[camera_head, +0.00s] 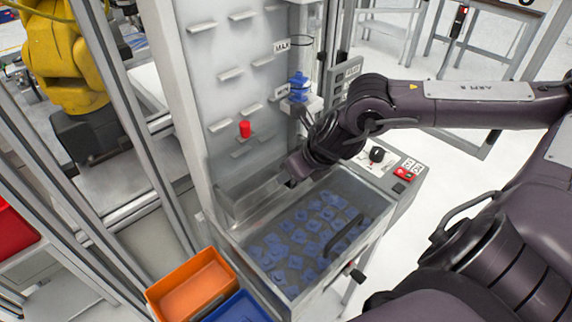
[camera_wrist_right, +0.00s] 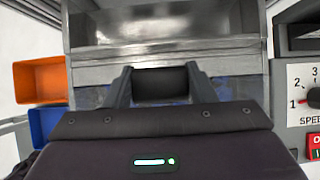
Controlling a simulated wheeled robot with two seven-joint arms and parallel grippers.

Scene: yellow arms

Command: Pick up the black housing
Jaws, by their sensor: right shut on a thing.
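The black housing (camera_wrist_right: 160,84) shows in the right wrist view as a dark rounded block between the two grey fingers. My right gripper (camera_wrist_right: 160,76) is shut on it. In the head view my right gripper (camera_head: 291,174) is above the back edge of the clear-lidded bin, in front of the grey upright panel. The housing cannot be made out there; the wrist hides it or it is too small to tell. My left gripper is in neither view.
The bin (camera_head: 235,237) holds many blue parts under a clear lid with a black handle (camera_head: 344,235). Orange (camera_head: 165,290) and blue (camera_head: 238,308) boxes stand at its left. A red button (camera_head: 245,129) is on the panel. A control box (camera_head: 402,187) is right. A yellow robot (camera_head: 55,55) stands left.

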